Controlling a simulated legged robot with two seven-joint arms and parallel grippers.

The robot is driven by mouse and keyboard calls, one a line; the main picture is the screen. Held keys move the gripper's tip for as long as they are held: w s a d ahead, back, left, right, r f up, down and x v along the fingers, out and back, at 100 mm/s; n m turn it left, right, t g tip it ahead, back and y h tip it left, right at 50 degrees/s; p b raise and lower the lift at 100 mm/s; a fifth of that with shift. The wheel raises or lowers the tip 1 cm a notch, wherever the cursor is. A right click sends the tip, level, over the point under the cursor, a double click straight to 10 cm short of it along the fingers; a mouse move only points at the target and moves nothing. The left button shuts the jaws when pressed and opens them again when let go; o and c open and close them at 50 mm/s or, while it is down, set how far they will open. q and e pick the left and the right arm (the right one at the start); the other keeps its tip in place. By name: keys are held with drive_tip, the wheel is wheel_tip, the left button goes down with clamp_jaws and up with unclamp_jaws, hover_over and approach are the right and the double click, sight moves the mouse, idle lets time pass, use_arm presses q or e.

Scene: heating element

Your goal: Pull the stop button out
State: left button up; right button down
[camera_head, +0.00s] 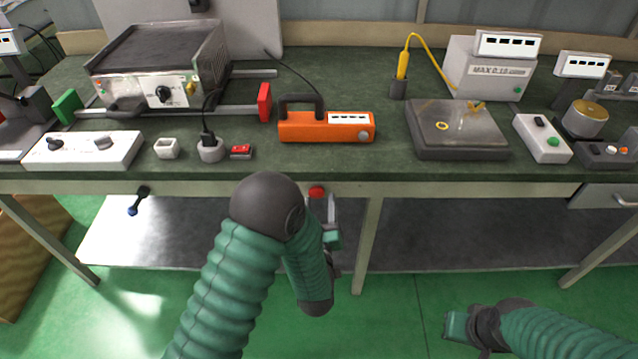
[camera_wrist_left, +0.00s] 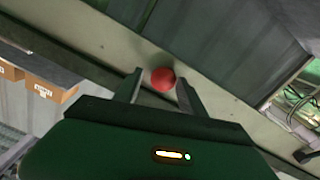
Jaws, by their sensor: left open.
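The red round stop button (camera_head: 317,191) is on the table's front rail, below the tabletop edge. In the left wrist view the button (camera_wrist_left: 163,79) appears between the two fingertips, with a gap visible on its sides. My left gripper (camera_head: 321,208) is open in front of the rail, one finger on each side of the button. I cannot tell whether a finger touches it. My own left arm hides part of the gripper in the head view. My right gripper (camera_head: 453,326) is low at the right, away from the table, and its jaws are not clear.
The green tabletop (camera_head: 350,85) holds an orange device (camera_head: 325,127), a small red switch (camera_head: 241,151), a white box with knobs (camera_head: 84,150) and a dark plate (camera_head: 457,130). A table leg (camera_head: 368,240) stands right of the left gripper. A lower shelf (camera_head: 480,235) lies beneath.

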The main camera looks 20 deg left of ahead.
use_arm(q)
drive_tip(key=shift+w+a+f, duration=0.1)
drive_tip(key=shift+w+a, duration=0.9)
drive_tip(key=shift+w, duration=0.05)
drive_tip(key=shift+s+d+r, duration=0.15)
drive_tip(key=shift+r, duration=0.05)
drive_tip(key=shift+c, duration=0.8)
drive_tip(key=shift+d+f, duration=0.1)
drive_tip(key=shift+d, duration=0.2)
drive_tip(key=c, duration=0.5)
drive_tip(key=shift+a, duration=0.1)
clamp_jaws()
